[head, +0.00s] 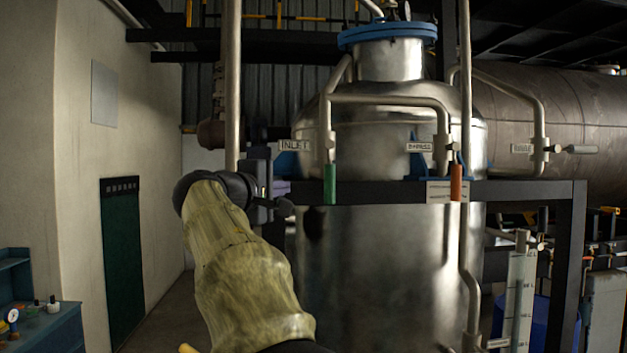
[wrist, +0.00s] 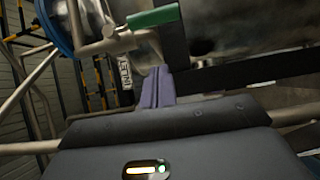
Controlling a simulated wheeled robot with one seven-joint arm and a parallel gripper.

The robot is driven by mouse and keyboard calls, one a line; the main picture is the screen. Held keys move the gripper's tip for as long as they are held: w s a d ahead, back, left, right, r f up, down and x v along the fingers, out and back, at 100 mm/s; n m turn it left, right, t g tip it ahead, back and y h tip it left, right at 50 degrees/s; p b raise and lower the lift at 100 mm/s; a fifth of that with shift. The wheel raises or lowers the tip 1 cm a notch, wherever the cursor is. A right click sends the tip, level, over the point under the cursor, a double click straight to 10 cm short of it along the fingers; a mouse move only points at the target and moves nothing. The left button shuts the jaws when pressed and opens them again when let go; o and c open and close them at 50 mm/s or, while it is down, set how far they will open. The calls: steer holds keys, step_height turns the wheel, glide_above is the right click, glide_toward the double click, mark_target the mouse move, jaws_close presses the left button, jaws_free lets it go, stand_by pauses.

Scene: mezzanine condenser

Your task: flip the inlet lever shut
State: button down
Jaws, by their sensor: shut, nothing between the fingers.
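The inlet lever is a green handle (head: 329,184) hanging straight down from its valve, beside the INLET label (head: 294,145), in the head view. In the wrist view the green lever (wrist: 153,17) shows near the top edge. My gripper (head: 283,188) is left of the lever in the head view, at about its height. In the wrist view the purple-grey fingers of my gripper (wrist: 157,85) are shut together, empty, and appear apart from the lever.
An orange bypass lever (head: 456,183) hangs to the right. A third, grey lever (head: 581,149) points sideways at far right. A dark frame beam (head: 390,192) crosses the steel vessel (head: 380,270) behind the levers. A vertical pipe (head: 232,80) stands near my wrist.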

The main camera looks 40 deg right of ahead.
mark_target(330, 172)
steer(key=w+d+p, duration=0.1)
steer(key=d+p, duration=0.4)
steer(key=d, duration=0.4)
steer(key=shift+w+d, duration=0.2)
steer(key=shift+d, duration=0.2)
